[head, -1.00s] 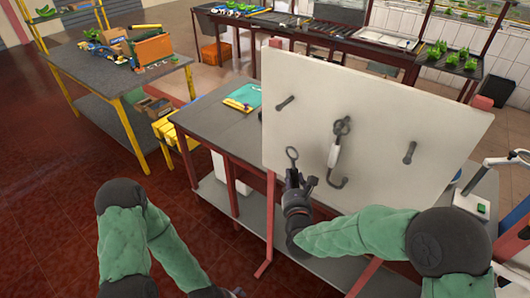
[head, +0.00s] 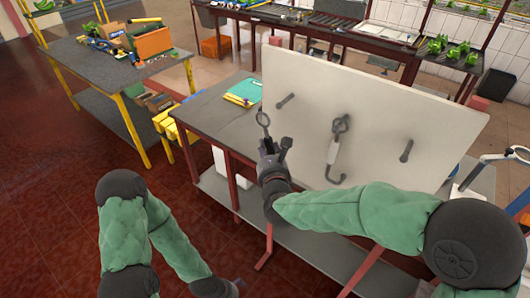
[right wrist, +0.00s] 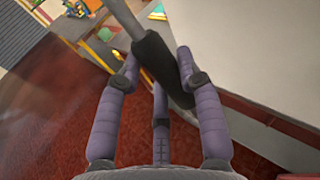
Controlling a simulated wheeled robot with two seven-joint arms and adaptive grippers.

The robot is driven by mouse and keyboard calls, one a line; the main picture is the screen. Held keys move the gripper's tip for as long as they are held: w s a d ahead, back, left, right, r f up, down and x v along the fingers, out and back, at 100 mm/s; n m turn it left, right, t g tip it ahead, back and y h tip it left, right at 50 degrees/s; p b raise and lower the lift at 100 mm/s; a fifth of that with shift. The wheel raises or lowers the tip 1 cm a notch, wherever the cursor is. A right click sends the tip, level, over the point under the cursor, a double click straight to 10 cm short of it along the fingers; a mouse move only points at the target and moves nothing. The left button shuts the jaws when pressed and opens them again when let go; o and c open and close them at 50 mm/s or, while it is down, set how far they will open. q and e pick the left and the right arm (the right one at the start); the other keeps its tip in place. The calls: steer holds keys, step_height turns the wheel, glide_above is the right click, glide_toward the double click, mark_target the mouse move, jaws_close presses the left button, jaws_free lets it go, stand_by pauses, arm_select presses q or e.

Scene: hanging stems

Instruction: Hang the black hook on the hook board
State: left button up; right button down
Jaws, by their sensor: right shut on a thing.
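The hook board (head: 375,110) is a large white tilted panel with a left peg (head: 286,101) and a right peg (head: 406,150), both bare. A hook with a pale handle (head: 333,151) hangs at the board's middle. My right gripper (head: 271,148) is shut on the black hook; its ring (head: 263,118) points up, left of and a little below the left peg, apart from it. In the right wrist view the black handle (right wrist: 162,65) lies tilted between the fingers; the hook's lower end is hidden. My left gripper (head: 234,287) shows only partly at the bottom edge.
A yellow-legged table (head: 105,68) with boxes and tools is at the far left. Red board legs stand near my right arm. The floor at left is clear.

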steer(key=w+d, duration=0.1)
steer(key=w+d+p, duration=0.1)
steer(key=w, duration=0.1)
steer(key=shift+w+d, duration=0.2)
stand_by(0.3)
steer(key=shift+w+b, duration=0.2)
steer(key=shift+b, duration=0.45)
steer(key=shift+w+d+r+b, duration=0.1)
steer(key=shift+w+d+b, duration=0.35)
steer(key=shift+w+b, duration=0.25)
stand_by(0.8)
steer(key=shift+b, duration=0.7)
stand_by(0.8)
steer(key=shift+w+d+b, duration=0.6)
steer(key=shift+w+b, duration=0.2)
steer(key=shift+w+d+b, duration=0.6)
steer(key=shift+w+b, duration=0.15)
steer(key=shift+w, duration=0.05)
stand_by(2.0)
